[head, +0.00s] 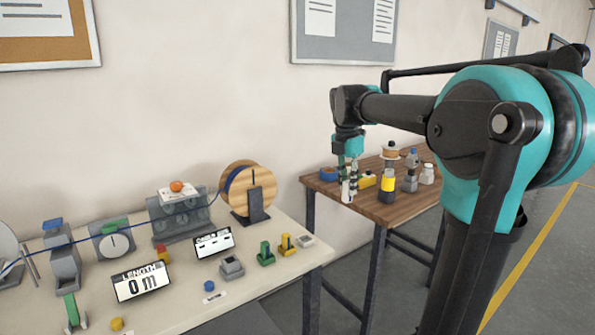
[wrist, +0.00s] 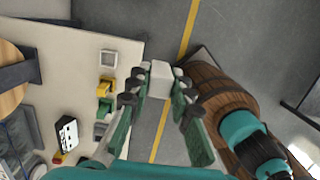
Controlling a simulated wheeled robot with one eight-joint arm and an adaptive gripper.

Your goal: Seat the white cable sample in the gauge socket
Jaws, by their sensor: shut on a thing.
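My gripper (head: 348,190) is shut on the white cable sample, a small pale block (wrist: 160,74) held between the fingertips in the wrist view. In the head view the gripper hangs past the right end of the cream bench (head: 180,307), in front of the wooden table. A grey block with a socket-like top (head: 231,267) stands on the bench beside the cable display (head: 213,242); I cannot tell for certain that it is the gauge socket. The sample is apart from it.
Right of the grey block stand a green holder (head: 265,254), a yellow holder (head: 287,245) and a low pale pad (head: 305,241). A cable reel (head: 247,187) and length display (head: 141,282) are also on the bench. Several items crowd the wooden table (head: 386,212).

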